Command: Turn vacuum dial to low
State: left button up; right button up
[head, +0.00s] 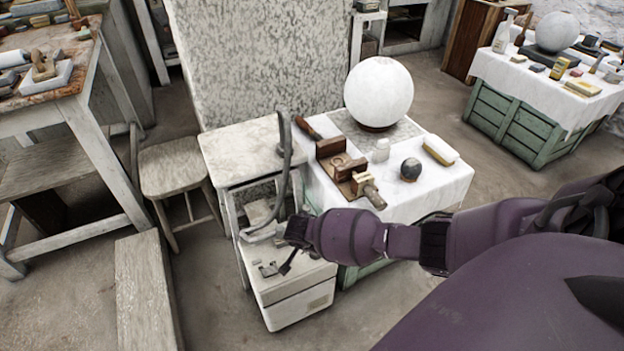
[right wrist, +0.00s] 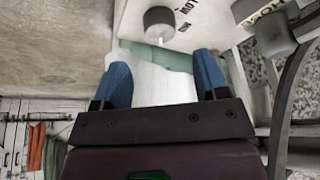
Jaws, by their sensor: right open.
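The vacuum looks like a pale boxy unit (head: 292,289) under the small stone-topped stand, with a grey hose (head: 285,140) rising beside it. In the right wrist view its dial (right wrist: 160,20) is a dark round knob with a white pointer mark at its lower edge. The lettering "LOW" (right wrist: 181,6) is beside it, with another short label below. My right gripper (right wrist: 164,78) is open and empty, its blue-tipped fingers apart and short of the dial. In the head view the right gripper (head: 281,256) is over the unit; I cannot make out the dial there. My left gripper is not in view.
A white-clothed table (head: 440,192) with a large plaster sphere (head: 379,92), a wooden vice (head: 342,165) and a small dark ball (head: 410,169) stands close behind my right arm. A stool (head: 172,168) is to the left. The hose runs close to the gripper.

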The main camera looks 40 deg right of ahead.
jog(key=b+x, duration=0.1)
jog(key=x, duration=0.4)
jog(key=shift+s+a+f+b, duration=0.15)
jog(key=shift+s+b, duration=0.1)
jog(key=shift+b, duration=0.15)
jog(key=shift+w+d+f+b, duration=0.25)
jog(key=shift+f+b, duration=0.05)
jog(key=shift+f, duration=0.25)
jog(key=shift+w+d+f, duration=0.1)
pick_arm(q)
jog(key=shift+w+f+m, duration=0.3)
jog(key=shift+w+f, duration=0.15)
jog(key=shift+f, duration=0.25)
pick_arm(e)
jog(key=c, duration=0.9)
